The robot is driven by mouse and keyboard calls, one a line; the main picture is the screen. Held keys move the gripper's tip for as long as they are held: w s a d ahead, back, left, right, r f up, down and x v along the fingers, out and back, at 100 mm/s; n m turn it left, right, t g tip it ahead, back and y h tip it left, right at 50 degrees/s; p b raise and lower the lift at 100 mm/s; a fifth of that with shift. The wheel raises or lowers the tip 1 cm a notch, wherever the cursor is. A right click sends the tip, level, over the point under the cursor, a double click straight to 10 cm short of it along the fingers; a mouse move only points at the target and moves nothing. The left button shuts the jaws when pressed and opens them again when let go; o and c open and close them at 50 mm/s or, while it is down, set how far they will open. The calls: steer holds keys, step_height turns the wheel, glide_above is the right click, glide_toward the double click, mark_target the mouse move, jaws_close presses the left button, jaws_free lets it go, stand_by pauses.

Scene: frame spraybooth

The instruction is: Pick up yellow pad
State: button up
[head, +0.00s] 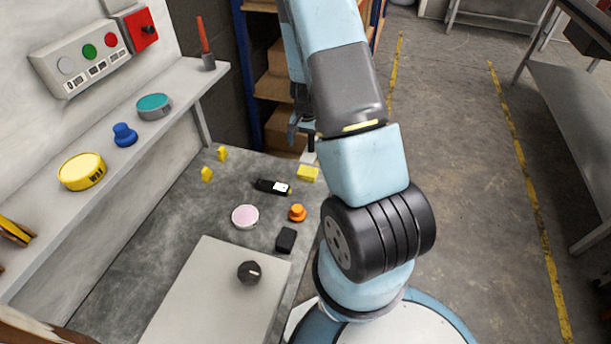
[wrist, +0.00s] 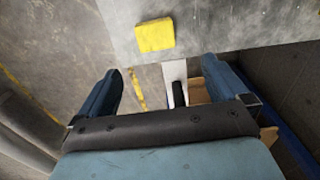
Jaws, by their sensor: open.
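The yellow pad (head: 307,173) lies flat on the grey worktop near its edge, just left of my arm in the head view. In the wrist view the yellow pad (wrist: 155,36) is at the top middle, beyond the fingertips and close to the worktop edge. My gripper (wrist: 165,70) is open, its two blue fingers spread wide with nothing held between them. In the head view my gripper (head: 301,128) is mostly hidden behind my arm, above and beyond the pad.
Two small yellow blocks (head: 214,163), a black bottle (head: 273,187), a pink disc (head: 245,216), an orange knob (head: 297,212) and a black block (head: 286,239) share the worktop. A wall shelf (head: 185,90) runs along the left. Open floor (head: 450,150) lies right.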

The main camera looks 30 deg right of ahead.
mark_target(308, 171)
steer(key=shift+s+d+f, duration=0.1)
steer(key=shift+d+f, duration=0.05)
steer(key=shift+f, duration=3.55)
steer(key=shift+s+d+f, duration=0.1)
steer(key=shift+f, duration=3.6)
steer(key=shift+c, duration=0.4)
steer(key=c, duration=0.8)
steer(key=shift+r, duration=0.2)
